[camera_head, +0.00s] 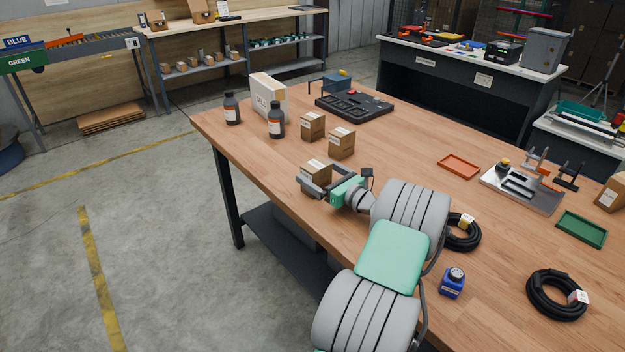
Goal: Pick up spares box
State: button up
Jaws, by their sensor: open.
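Several small brown cardboard boxes with pale labels stand on the wooden table; the labels are too small to read, so I cannot tell which is the spares box. One brown box (316,171) is at my gripper (314,180), which is open with its fingers on either side of this box. I cannot tell whether the fingers touch it. Two more brown boxes stand just behind, one (341,143) to the right and one (312,127) farther back. Another brown box (612,193) is at the right edge.
Two dark bottles (232,108) (276,120), a white carton (268,96) and a black tray (354,106) stand at the far end. The table's left edge is near my gripper.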

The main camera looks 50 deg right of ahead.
aim_at(309, 166)
jog(key=w, duration=0.4)
jog(key=shift+w+d+r, duration=0.1)
jog(key=shift+d, duration=0.1)
jog(key=shift+c, duration=0.2)
jog(key=c, duration=1.5)
jog(key=shift+c, duration=0.5)
jog(key=shift+r, duration=0.15)
